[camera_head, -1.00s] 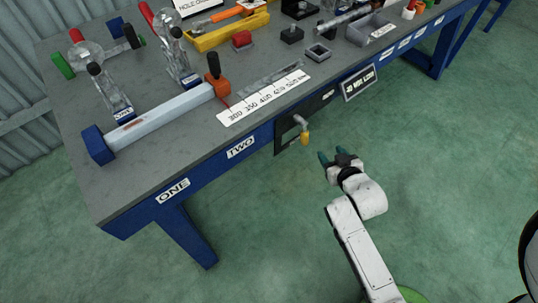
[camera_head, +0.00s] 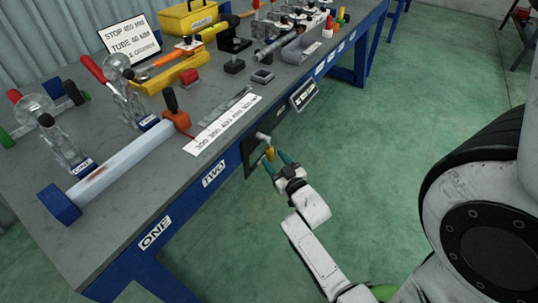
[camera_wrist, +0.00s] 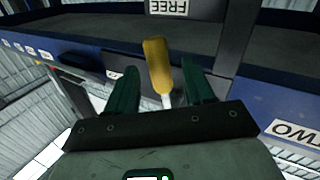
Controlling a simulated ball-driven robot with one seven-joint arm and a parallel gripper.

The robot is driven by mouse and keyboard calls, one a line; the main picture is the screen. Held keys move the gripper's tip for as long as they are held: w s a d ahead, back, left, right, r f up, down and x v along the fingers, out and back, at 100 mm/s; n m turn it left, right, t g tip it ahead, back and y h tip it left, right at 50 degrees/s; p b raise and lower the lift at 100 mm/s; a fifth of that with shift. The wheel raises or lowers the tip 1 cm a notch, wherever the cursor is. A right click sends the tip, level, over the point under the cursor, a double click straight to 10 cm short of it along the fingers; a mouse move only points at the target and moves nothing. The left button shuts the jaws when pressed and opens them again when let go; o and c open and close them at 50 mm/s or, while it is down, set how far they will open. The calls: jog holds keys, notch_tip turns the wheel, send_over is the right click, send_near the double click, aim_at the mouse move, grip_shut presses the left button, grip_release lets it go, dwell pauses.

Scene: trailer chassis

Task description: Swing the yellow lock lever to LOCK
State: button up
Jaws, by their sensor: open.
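The yellow lock lever (camera_head: 269,154) sticks out from a dark plate (camera_head: 253,148) on the bench's front edge. In the wrist view the lever's yellow grip (camera_wrist: 157,66) stands between the two green fingers, with a pale metal shank below it. My gripper (camera_head: 279,163) is open around the lever, one finger on each side; I cannot tell whether either finger touches it. The wrist view also shows my gripper (camera_wrist: 163,88). A "FREE" label (camera_wrist: 171,7) shows on the plate at the top of the wrist view. No LOCK label is readable.
The bench (camera_head: 110,230) has a blue front with "ONE" and "TWO" labels. A clamped square tube (camera_head: 125,160) and a numbered scale strip (camera_head: 228,123) lie on top. A small hanging sign (camera_head: 303,95) is right of the lever. The green floor in front is clear.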

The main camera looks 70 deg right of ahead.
aim_at(272, 157)
jog(key=shift+x, duration=1.85)
jog(key=shift+c, duration=0.3)
grip_shut()
